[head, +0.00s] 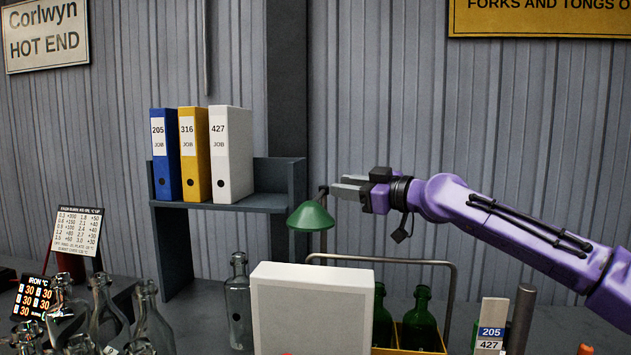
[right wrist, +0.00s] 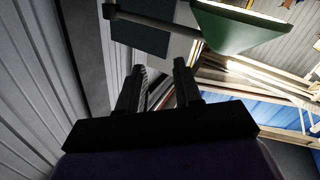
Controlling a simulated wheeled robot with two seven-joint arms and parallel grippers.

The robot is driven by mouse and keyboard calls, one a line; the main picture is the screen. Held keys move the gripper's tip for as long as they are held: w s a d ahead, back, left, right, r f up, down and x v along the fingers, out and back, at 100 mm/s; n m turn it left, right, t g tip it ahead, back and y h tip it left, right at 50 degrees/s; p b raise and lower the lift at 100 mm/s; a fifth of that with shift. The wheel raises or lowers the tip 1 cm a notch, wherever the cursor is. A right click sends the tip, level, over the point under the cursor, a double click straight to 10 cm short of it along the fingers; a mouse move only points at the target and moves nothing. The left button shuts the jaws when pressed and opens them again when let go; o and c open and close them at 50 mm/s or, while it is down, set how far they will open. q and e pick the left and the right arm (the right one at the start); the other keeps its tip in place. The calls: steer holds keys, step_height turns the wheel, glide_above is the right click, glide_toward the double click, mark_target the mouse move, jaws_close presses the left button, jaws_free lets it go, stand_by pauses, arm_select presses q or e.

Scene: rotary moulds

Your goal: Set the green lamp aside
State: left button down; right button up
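The green lamp (head: 311,217) has a conical shade and a thin dark arm, and hangs left of my right gripper in the head view. My right gripper (head: 345,186) is level and points left, with its fingertips close to the top of the lamp's arm. In the right wrist view the two fingers (right wrist: 160,72) stand apart with nothing seen held between them. The green shade (right wrist: 238,28) is at the upper right there, and the dark lamp arm crosses beyond the fingertips. I cannot tell whether they touch. My left gripper is not in view.
A shelf (head: 240,203) with blue, yellow and white binders (head: 230,155) stands left of the lamp. Below are a white box (head: 312,310), a clear bottle (head: 238,300) and green bottles (head: 420,320) in a yellow carrier. Several clear bottles crowd the left front.

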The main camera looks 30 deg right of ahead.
mark_target(318, 188)
steer(key=x, duration=0.4)
steer(key=p+x, duration=0.1)
steer(key=x, duration=0.3)
steer(key=shift+w+d+f+p, duration=0.1)
steer(key=shift+f+p, duration=0.15)
steer(key=shift+p, duration=0.05)
jaws_close()
